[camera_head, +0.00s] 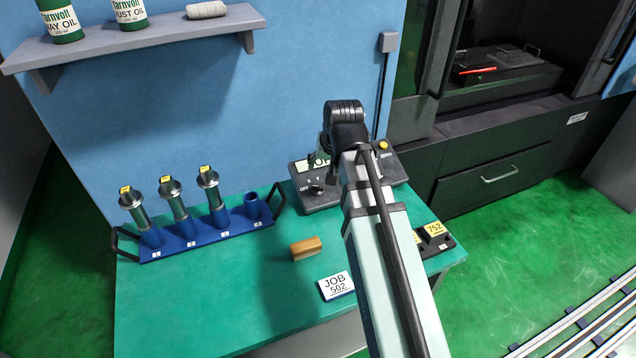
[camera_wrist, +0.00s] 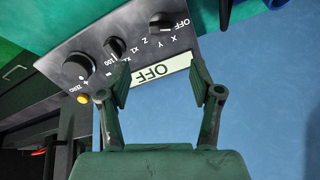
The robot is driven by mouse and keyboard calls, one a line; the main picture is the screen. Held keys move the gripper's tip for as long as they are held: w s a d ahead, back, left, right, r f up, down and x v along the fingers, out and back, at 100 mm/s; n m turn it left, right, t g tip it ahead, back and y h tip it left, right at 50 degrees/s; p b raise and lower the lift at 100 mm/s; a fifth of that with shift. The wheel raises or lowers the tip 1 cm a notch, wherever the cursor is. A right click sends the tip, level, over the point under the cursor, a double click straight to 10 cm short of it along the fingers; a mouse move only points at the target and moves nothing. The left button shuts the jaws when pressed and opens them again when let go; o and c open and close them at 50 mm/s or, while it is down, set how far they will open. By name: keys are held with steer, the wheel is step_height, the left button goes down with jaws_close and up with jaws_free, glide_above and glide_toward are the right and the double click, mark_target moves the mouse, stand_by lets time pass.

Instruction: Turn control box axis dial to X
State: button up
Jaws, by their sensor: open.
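The control box (camera_head: 320,200) stands at the back of the green bench. In the wrist view the same box (camera_wrist: 95,35) shows upside down at upper left. Its axis dial (camera_wrist: 162,23) is a black knob with marks OFF, X, Y and Z; it also shows in the head view (camera_head: 317,188). The display (camera_wrist: 160,72) reads OFF. My gripper (camera_wrist: 160,82) is open and empty, its two fingers in front of the display and apart from the axis dial. In the head view my arm hides much of the box and most of the gripper.
A multiplier dial (camera_wrist: 115,47), a larger knob (camera_wrist: 78,67) and a yellow button (camera_wrist: 83,99) sit beside the axis dial. A blue rack (camera_head: 205,230) with several tool holders, a wooden block (camera_head: 306,248) and a JOB 502 card (camera_head: 336,286) are on the bench (camera_head: 220,300).

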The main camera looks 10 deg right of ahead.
mark_target(318, 185)
steer(key=p+x, duration=0.2)
steer(key=x, duration=1)
steer(key=shift+f, duration=0.15)
steer(key=c, duration=1.1)
